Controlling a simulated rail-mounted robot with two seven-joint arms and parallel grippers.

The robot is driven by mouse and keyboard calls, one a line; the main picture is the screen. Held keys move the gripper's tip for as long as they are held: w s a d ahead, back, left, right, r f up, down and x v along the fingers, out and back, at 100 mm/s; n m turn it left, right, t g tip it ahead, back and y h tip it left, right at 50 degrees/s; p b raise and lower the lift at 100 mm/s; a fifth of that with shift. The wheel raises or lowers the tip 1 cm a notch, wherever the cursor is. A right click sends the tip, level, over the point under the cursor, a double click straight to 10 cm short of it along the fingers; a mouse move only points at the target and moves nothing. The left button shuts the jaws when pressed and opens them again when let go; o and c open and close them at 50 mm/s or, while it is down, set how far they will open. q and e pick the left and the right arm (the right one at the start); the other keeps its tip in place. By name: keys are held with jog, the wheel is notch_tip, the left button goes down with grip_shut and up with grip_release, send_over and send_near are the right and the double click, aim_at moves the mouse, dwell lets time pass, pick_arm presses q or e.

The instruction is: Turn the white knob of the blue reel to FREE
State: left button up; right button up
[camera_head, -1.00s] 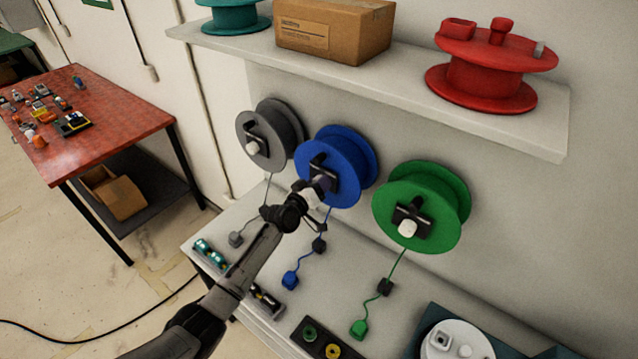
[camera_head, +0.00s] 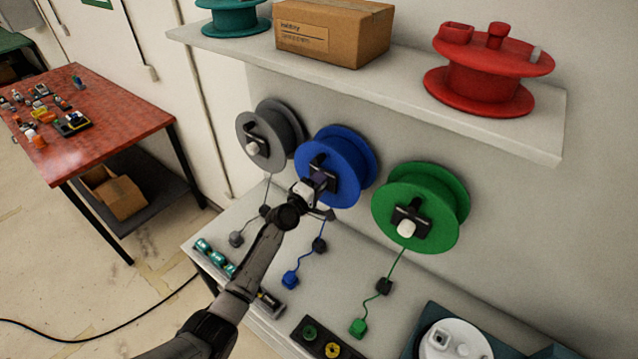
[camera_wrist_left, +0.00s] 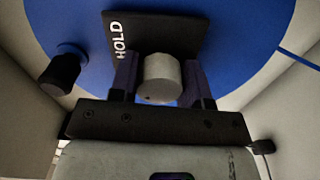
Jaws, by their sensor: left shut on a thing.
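The blue reel (camera_head: 352,162) hangs on the wall between a grey and a green reel. My left gripper (camera_head: 319,182) is at its front. In the left wrist view the white knob (camera_wrist_left: 160,78) sits between the two purple fingers of the left gripper (camera_wrist_left: 160,88), which is shut on it. A black plate behind the knob carries the word HOLD (camera_wrist_left: 120,42), printed sideways at its left; FREE is not readable. A black crank handle (camera_wrist_left: 60,75) stands on the blue flange (camera_wrist_left: 262,45) at the left. My right gripper is not in view.
The grey reel (camera_head: 286,125) and green reel (camera_head: 436,190) hang close on either side. A white shelf (camera_head: 420,108) with a box (camera_head: 335,35) and red reel (camera_head: 487,85) is above. Cords hang down to the bench (camera_head: 235,212).

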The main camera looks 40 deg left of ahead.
pick_arm(q)
jog(key=shift+n, duration=0.7)
jog(key=o, duration=0.9)
jog(key=shift+s, duration=0.15)
jog(key=shift+s, duration=0.4)
jog(key=s, duration=0.8)
jog(key=s+p, duration=0.1)
jog(key=s, duration=0.3)
jog(key=shift+s+d, duration=0.25)
jog(key=shift+s, duration=0.15)
